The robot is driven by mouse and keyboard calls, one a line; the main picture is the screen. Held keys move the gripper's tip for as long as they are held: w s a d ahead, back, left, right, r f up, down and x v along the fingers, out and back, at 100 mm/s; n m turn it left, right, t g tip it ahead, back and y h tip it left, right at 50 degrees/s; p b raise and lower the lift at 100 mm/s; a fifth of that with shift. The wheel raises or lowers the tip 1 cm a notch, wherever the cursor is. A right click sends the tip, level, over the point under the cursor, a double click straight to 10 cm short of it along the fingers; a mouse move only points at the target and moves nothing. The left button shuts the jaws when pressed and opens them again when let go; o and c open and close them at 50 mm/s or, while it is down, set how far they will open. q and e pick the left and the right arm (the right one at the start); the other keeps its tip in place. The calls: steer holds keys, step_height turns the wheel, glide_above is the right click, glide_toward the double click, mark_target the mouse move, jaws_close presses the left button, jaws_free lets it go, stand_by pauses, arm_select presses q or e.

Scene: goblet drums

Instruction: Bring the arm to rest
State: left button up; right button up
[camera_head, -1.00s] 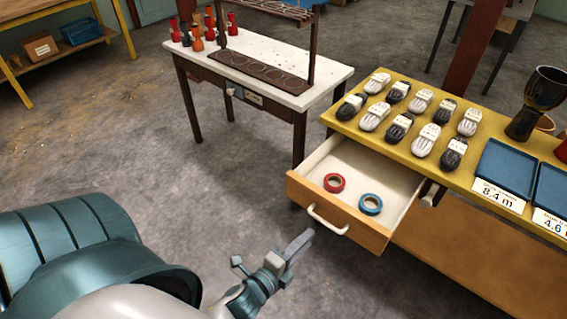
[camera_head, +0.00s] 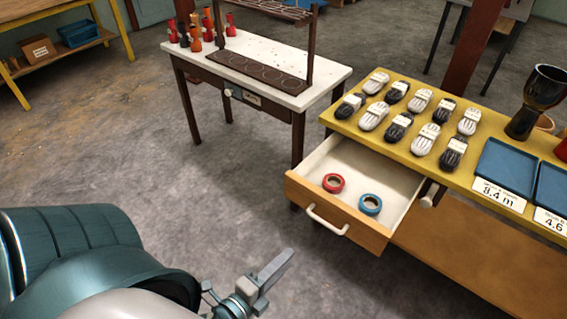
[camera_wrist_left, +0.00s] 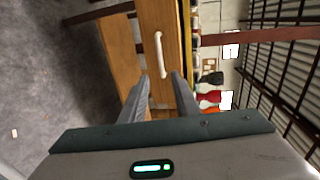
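My left gripper (camera_head: 274,272) is low in the head view, over the grey floor and in front of the pulled-out drawer (camera_head: 366,232). It is apart from the drawer's white handle (camera_head: 326,221). In the left wrist view the two fingers of the left gripper (camera_wrist_left: 161,84) stand apart with nothing between them. Beyond the fingers are the wooden drawer front (camera_wrist_left: 173,28) and its handle (camera_wrist_left: 159,54). My right gripper is in neither view.
The open drawer holds a red tape roll (camera_head: 333,183) and a blue one (camera_head: 370,204). The yellow table (camera_head: 343,127) carries several rope bundles, blue trays (camera_head: 506,167) and a dark goblet drum (camera_head: 539,101). A white-topped table (camera_head: 327,75) stands behind. Floor at left is clear.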

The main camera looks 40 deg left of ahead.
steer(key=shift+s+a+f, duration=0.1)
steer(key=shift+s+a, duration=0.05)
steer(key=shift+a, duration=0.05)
